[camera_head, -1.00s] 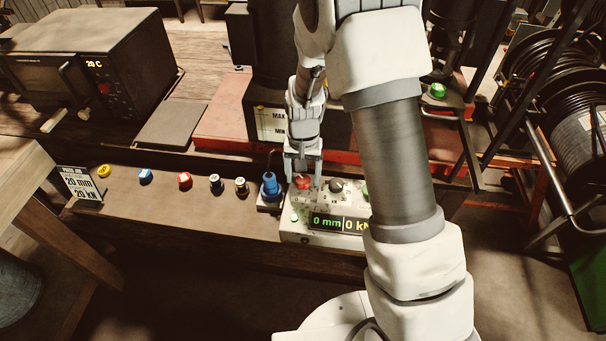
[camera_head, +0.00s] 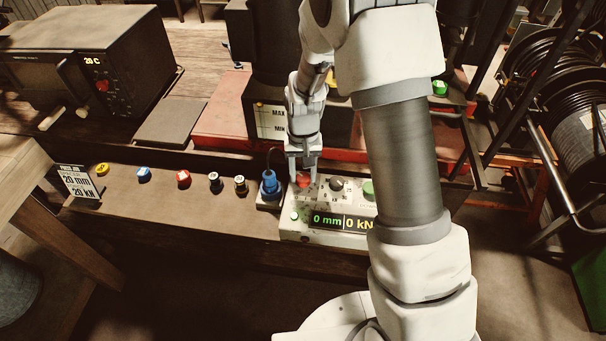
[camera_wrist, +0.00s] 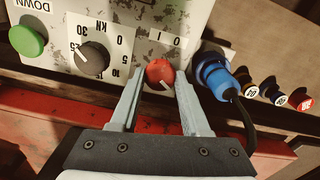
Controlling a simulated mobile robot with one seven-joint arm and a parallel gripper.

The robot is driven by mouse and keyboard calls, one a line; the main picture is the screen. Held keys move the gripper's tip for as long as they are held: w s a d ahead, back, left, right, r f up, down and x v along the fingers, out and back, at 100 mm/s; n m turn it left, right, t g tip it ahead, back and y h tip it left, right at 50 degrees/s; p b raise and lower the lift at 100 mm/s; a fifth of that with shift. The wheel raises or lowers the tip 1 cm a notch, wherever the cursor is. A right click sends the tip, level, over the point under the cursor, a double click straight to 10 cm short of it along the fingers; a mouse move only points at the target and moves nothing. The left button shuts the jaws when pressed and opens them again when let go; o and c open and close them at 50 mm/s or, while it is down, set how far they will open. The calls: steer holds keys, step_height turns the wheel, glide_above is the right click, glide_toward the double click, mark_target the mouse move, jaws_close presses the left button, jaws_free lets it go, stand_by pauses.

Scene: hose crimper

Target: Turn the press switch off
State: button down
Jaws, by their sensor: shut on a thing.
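The press switch is a red rotary knob (camera_wrist: 160,74) with a white pointer line, on the worn pale control box (camera_head: 345,238). The marks "0" and "1" stand beside it in the wrist view. In the head view the red knob (camera_head: 303,181) shows at the box's upper left. My gripper (camera_wrist: 161,86) has its two grey fingers on either side of the knob, shut on it. In the head view my gripper (camera_head: 303,176) reaches down onto the knob from above. The box's display (camera_head: 343,222) reads "0 mm" and "0 kN".
A black dial (camera_wrist: 92,58) and a green button (camera_wrist: 28,40) sit beside the knob. A blue plug (camera_wrist: 214,74) with a black cable is close on the other side. Several small coloured pieces (camera_head: 183,178) stand along the bench. A sign (camera_head: 77,182) reads 20 mm, 20 kN.

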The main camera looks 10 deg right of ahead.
steer(key=n+b, duration=0.1)
steer(key=n, duration=0.3)
steer(key=shift+n+b, duration=0.3)
steer(key=shift+b, duration=0.05)
steer(key=n, duration=0.3)
steer(key=shift+n+b, duration=0.3)
steer(key=n, duration=0.4)
steer(key=shift+n+p, duration=0.4)
steer(key=shift+n, duration=1.4)
steer(key=shift+c, duration=1.9)
jaws_free()
